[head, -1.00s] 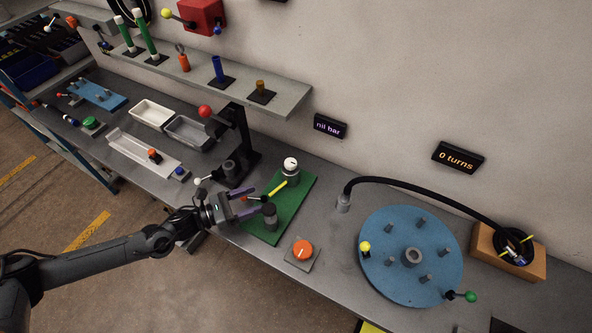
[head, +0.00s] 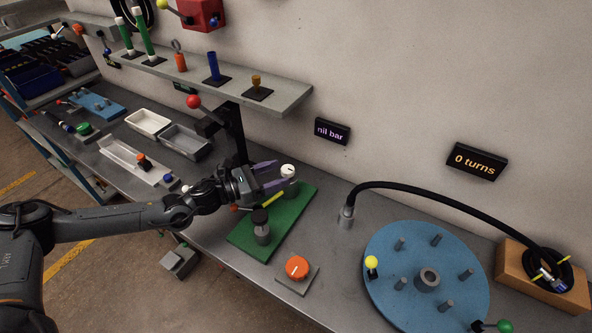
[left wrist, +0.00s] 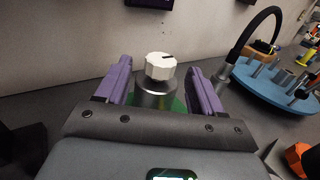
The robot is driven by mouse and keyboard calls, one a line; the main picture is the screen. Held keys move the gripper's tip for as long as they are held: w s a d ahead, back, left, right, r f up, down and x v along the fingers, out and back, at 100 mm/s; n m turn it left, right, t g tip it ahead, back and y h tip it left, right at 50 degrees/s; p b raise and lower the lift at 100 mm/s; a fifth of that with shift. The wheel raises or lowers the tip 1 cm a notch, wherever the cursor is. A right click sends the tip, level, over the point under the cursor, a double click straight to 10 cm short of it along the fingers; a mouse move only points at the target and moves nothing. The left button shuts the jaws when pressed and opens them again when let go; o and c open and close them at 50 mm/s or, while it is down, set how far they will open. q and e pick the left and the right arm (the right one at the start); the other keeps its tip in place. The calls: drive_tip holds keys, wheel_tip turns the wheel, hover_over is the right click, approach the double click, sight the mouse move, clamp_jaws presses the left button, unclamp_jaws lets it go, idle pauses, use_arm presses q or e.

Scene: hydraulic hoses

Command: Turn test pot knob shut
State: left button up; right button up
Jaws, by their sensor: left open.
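A white fluted knob (head: 288,171) with a dark mark on its top sits on a grey metal cylinder at the back of a green plate (head: 291,220). I take it to be the test pot knob. My left gripper (head: 281,172) is open, its purple fingers pointing at the knob from the left. In the left wrist view the white knob (left wrist: 160,66) stands beyond and between the two open fingers (left wrist: 160,78), with a gap on each side. I cannot tell how far the fingertips reach around it. My right gripper is not in view.
A black-capped cylinder (head: 261,226) stands on the plate's front, with a yellow bar (head: 273,199) near the gripper. An orange knob (head: 297,267) sits to the right. A blue disc (head: 400,288) with pegs and a black hose (head: 420,188) lies further right. The display (head: 332,131) reads "nil bar".

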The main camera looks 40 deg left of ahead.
use_arm(q)
drive_tip(key=shift+x, duration=3.05)
drive_tip(key=shift+b, duration=0.35)
drive_tip(key=c, duration=1)
